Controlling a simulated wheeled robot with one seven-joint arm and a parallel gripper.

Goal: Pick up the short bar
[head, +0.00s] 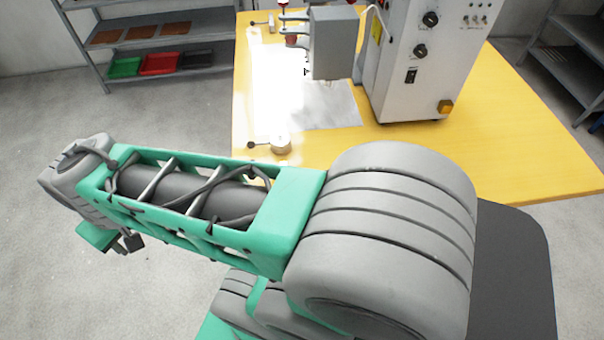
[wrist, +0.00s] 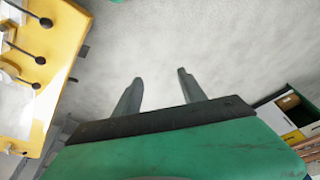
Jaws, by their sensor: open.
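I cannot make out the short bar in either view. In the wrist view my gripper (wrist: 160,78) has its two grey fingers apart with nothing between them, and bare grey floor shows beyond. In the head view my arm reaches to the left, away from the yellow table (head: 510,150), and the fingers are not clearly seen there. The table also shows at the left edge of the wrist view (wrist: 72,32), apart from the fingers. Glare washes out part of the table top, so small things there are hard to tell.
A white machine (head: 415,70) with knobs and a grey press head (head: 333,43) stand on the table. A round clamp with a black-knobbed lever (head: 281,145) sits near its front left. Shelves stand back left (head: 215,20) and right (head: 570,65). Floor at left is clear.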

